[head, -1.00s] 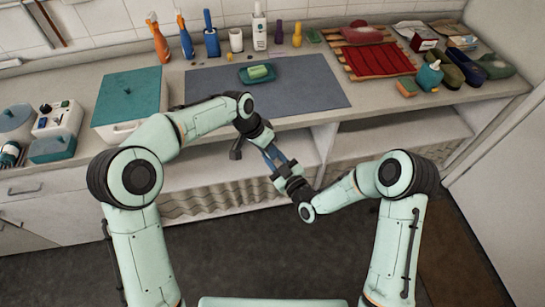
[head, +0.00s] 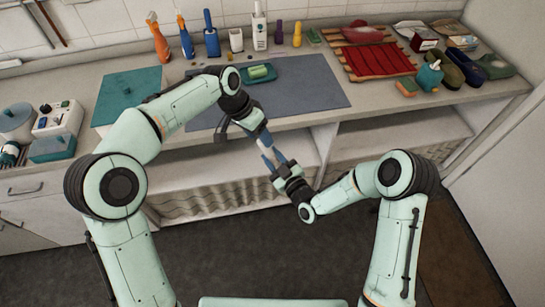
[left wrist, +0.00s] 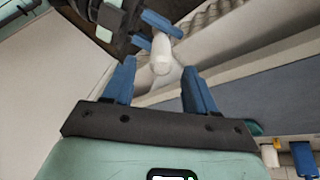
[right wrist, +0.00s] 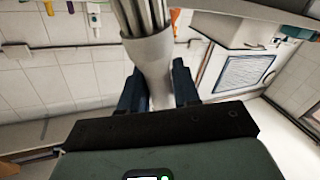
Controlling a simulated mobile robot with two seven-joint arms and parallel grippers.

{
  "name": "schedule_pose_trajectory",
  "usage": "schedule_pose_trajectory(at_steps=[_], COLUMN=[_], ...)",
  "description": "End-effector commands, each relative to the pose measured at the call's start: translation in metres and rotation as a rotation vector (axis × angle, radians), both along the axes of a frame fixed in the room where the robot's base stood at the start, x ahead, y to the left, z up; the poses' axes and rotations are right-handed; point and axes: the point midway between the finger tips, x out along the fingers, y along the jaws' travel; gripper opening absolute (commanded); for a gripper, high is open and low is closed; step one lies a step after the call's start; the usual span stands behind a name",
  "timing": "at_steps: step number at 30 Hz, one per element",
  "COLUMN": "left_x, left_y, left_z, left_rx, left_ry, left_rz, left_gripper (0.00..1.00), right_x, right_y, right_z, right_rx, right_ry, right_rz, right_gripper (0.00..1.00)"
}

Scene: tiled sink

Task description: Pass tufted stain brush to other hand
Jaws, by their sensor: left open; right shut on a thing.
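The tufted stain brush (right wrist: 152,62) is held in my right gripper (right wrist: 155,88). In the right wrist view, its pale body stands between the blue fingers, with grey ribbed strands at the top. In the left wrist view, a white rounded end of the brush (left wrist: 161,56) sticks out of the right gripper's fingers. My left gripper (left wrist: 160,88) is open and empty, with that end just beyond its fingertips. In the head view, the left gripper (head: 264,138) is up and left of the right gripper (head: 277,167), in front of the counter. The brush is small and partly hidden there.
The counter holds a grey mat (head: 310,85) with a green soap dish (head: 258,73). Bottles stand along the wall, including a blue one (head: 211,38). Open shelves (head: 235,190) are below; the floor (head: 250,250) is clear.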

Motion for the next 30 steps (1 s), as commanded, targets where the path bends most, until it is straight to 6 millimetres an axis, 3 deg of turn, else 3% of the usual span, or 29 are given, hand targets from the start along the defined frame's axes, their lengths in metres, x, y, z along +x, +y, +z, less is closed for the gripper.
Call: schedule_pose_trajectory(at_steps=[3,8,11,14,17,23,30], left_x=[-0.001,-0.002,-0.002,-0.002,-0.002,-0.017,-0.073], left_y=[0.007,0.012,0.018,0.034,0.050,0.050,0.053], left_z=[0.021,0.036,0.034,0.018,-0.020,-0.129,-0.248], left_rx=[-0.003,-0.001,0.011,0.047,0.081,0.031,-0.028], left_ry=[-0.003,-0.002,0.002,0.013,0.039,0.115,0.218], left_rz=[0.001,0.001,0.004,0.020,0.052,0.184,0.398], left_gripper=[0.57,0.57,0.57,0.57,0.57,0.57,0.57], right_x=[0.000,0.000,0.000,0.000,0.000,0.000,0.000], right_y=[0.000,0.000,0.000,0.000,0.000,0.000,0.000], right_z=[0.000,0.000,0.000,0.000,0.000,0.000,0.000], right_rx=[0.001,0.001,0.000,0.001,0.000,0.000,0.000], right_ry=[-0.001,-0.001,0.000,-0.001,0.000,0.000,0.000], right_rz=[0.000,0.000,0.000,0.000,0.000,0.000,0.000], right_gripper=[0.01,0.01,0.01,0.01,0.01,0.01,0.01])
